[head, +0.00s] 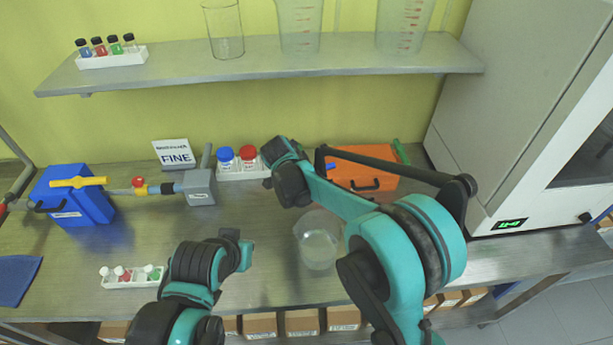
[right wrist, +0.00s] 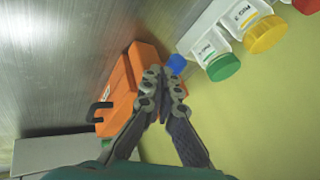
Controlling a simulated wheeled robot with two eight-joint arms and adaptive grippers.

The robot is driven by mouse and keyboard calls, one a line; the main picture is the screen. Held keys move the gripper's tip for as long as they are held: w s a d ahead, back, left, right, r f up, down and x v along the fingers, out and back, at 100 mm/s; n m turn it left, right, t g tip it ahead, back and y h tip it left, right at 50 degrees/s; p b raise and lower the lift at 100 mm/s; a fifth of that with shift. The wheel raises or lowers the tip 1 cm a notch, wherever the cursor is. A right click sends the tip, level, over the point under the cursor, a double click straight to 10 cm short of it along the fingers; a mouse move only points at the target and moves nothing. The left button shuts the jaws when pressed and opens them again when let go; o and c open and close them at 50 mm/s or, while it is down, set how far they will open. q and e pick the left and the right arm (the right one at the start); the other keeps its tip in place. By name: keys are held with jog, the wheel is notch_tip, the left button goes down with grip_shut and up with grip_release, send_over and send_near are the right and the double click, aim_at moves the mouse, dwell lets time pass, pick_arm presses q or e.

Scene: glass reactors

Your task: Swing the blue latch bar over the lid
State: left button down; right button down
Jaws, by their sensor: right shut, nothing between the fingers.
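An orange box (head: 368,170) with a dark front handle stands at the back of the bench, partly covered by my right arm. A small blue part (head: 330,166) shows at its left end; it looks like the latch bar, and most of it is hidden. In the right wrist view, the orange box (right wrist: 140,72) lies behind my right gripper (right wrist: 167,80). That gripper is shut and empty, its tips close to the blue part (right wrist: 177,64); I cannot tell whether they touch. My left gripper (head: 233,238) is low over the front of the bench, away from the box, its fingers unclear.
A bottle rack (head: 240,172) stands left of the box; its green-capped bottle (right wrist: 224,67) is near my right gripper. A blue box (head: 72,198), a grey block (head: 199,187), a glass beaker (head: 318,240) and a vial rack (head: 130,278) stand on the bench. An oven (head: 530,120) is right.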

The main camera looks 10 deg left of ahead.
jog(key=shift+w+a, duration=0.4)
jog(key=shift+w, duration=0.05)
dwell(0.4)
